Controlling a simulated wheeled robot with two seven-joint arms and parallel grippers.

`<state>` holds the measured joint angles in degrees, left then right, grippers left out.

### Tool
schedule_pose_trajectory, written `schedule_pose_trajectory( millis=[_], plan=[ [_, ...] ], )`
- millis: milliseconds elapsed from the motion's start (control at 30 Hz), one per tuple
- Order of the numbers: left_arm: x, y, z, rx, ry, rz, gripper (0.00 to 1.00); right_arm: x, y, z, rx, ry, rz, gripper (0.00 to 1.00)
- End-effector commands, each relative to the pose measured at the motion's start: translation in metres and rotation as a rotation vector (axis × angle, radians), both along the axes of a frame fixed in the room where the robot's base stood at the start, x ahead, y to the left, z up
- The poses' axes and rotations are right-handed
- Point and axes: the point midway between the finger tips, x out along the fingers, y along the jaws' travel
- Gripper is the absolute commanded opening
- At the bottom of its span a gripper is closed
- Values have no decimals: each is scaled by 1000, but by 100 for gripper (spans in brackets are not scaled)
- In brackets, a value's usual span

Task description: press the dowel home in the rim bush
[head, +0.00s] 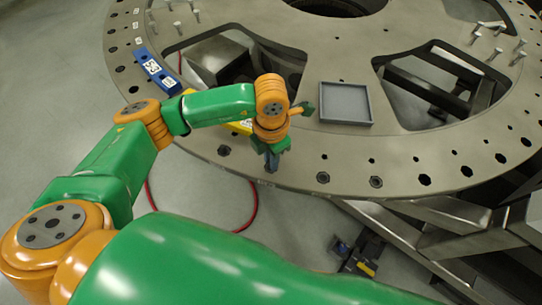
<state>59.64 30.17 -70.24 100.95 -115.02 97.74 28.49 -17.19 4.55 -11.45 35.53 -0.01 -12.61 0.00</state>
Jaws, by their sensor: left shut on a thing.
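The turret plate (300,165) is a large grey ring with holes and bushes along its rim. My left gripper (271,163) points down over the near rim, its tips close to the plate surface. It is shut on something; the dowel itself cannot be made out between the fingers. The bush below the tips is hidden by the gripper, so I cannot tell how the dowel sits in it. Other dark round rim fittings (323,178) show to the right, and one (224,150) to the left. My right gripper is not in view.
A shallow grey tray (345,103) stands on the plate, right of my left gripper. A blue block (157,70) with white labels lies at the left rim. A yellow object (240,127) is partly behind my arm. Several bolts (497,53) stand at the upper right.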

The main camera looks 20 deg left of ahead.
Motion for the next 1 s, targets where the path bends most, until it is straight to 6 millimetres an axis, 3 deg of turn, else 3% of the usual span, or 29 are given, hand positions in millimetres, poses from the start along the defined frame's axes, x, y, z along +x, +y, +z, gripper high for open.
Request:
schedule_pose_trajectory(
  millis=[967,1000],
  plan=[
    [0,0,-6,1,2,0,0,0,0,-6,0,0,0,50],
    [0,0,-6,1,2,0,29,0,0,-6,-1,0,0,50]
  ],
)
